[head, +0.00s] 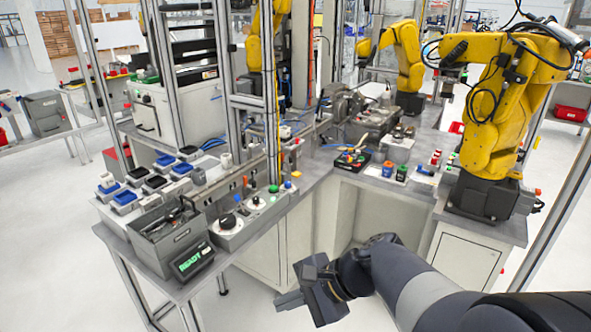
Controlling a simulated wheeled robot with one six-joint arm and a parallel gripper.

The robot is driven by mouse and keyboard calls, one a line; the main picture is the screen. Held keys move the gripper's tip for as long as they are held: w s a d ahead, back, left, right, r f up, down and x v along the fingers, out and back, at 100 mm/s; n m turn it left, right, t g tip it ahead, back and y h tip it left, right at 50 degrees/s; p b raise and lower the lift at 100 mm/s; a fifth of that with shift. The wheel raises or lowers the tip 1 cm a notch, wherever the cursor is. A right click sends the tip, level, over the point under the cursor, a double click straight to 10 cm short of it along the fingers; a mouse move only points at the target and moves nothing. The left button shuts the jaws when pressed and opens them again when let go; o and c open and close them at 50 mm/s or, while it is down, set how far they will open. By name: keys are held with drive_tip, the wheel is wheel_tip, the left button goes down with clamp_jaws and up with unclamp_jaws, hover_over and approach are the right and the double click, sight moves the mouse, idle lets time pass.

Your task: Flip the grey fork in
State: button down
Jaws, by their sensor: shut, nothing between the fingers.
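I cannot make out a grey fork for certain at this size. A grey control box with a black dial (228,222) sits on the bench's front edge, left of centre. Small grey fittings there are too small to tell apart. My gripper (288,300) is at the bottom centre, over the floor in front of the bench. It is shut and empty, its fingers pointing left, clear of the panels.
A grey tool bin (155,247) and a green-lit READY display (193,261) stand at the bench's left corner. Blue and black trays (125,199) lie behind. A metal frame post (270,110) rises by the panels. A yellow arm (490,130) stands right. Floor before the bench is free.

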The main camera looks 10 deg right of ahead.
drive_tip(key=w+d+f+m+t+y+b, duration=0.2)
drive_tip(key=w+d+f+m+t+b, duration=0.3)
drive_tip(key=w+d+m+t, duration=0.5)
drive_tip(key=w+d+m+b, duration=0.2)
drive_tip(key=w+d+m, duration=0.3)
drive_tip(key=w, duration=0.2)
drive_tip(key=shift+d+y+b, duration=0.25)
drive_tip(key=shift+y+b, duration=0.05)
drive_tip(key=shift+b, duration=0.05)
